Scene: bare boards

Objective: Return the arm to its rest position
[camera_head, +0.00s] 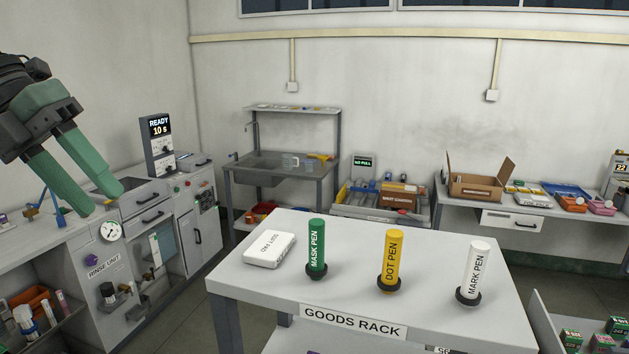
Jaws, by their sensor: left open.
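My left gripper (101,200) reaches in from the upper left, its two green fingers apart and pointing down to the right. Nothing shows between them. My right gripper is out of view.
A white box (270,249) lies on the rack's left part. A machine with a READY display (159,143) stands behind the gripper. A sink table (281,170) and a bench with an open cardboard box (476,184) line the back wall. Floor shows between the rack and left cabinets.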

